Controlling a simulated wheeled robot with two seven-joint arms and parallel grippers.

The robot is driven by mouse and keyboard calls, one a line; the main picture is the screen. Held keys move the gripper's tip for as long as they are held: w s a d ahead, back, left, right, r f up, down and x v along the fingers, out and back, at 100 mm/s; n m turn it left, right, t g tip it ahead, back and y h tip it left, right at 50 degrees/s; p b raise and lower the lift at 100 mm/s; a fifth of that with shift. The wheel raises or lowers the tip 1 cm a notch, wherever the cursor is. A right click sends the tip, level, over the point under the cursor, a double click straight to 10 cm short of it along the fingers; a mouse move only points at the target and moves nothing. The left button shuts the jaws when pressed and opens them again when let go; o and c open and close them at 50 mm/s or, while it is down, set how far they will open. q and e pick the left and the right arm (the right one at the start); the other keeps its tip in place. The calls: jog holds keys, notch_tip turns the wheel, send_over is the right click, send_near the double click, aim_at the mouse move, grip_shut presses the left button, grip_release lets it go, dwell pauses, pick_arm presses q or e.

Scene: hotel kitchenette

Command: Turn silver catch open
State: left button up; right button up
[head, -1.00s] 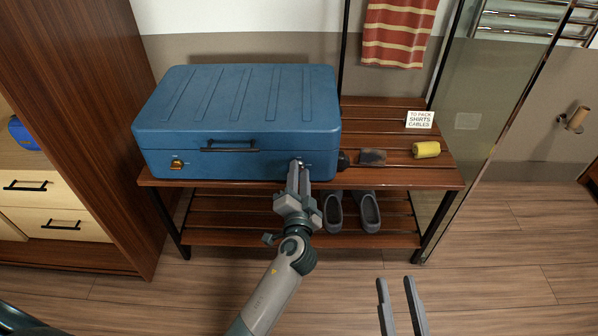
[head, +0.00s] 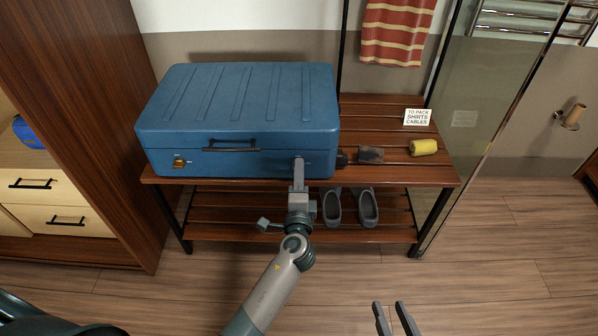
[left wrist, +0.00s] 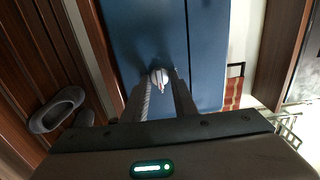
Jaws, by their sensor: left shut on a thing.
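A blue suitcase (head: 237,105) lies closed on a slatted wooden rack. My left gripper (head: 299,162) reaches the right end of its front face and is shut on the silver catch, which the fingers mostly hide in the head view. In the left wrist view the silver catch (left wrist: 158,76) shows between the fingertips against the blue shell. A brass catch (head: 179,162) sits at the left end of the same face. My right gripper (head: 392,318) is open and empty at the bottom of the head view, away from the suitcase.
The rack (head: 430,172) also holds a yellow roll (head: 423,147), a dark flat item (head: 370,154) and a sign (head: 417,117). Grey shoes (head: 350,207) stand on the lower shelf. A glass panel (head: 470,130) borders the right; a wooden cabinet (head: 85,120) the left.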

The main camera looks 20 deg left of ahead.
jog(key=shift+f, duration=0.1)
dwell(0.3)
pick_arm(q)
jog(key=o, duration=1)
jog(key=shift+s+d, duration=0.1)
jog(key=b+v, duration=0.1)
jog(key=v, duration=1.6)
jog(key=shift+s, duration=0.15)
pick_arm(e)
jog(key=r, duration=0.1)
jog(key=r+t, duration=0.1)
jog(key=w+a+r+t, duration=0.1)
jog(key=r, duration=0.1)
jog(key=shift+y, duration=0.4)
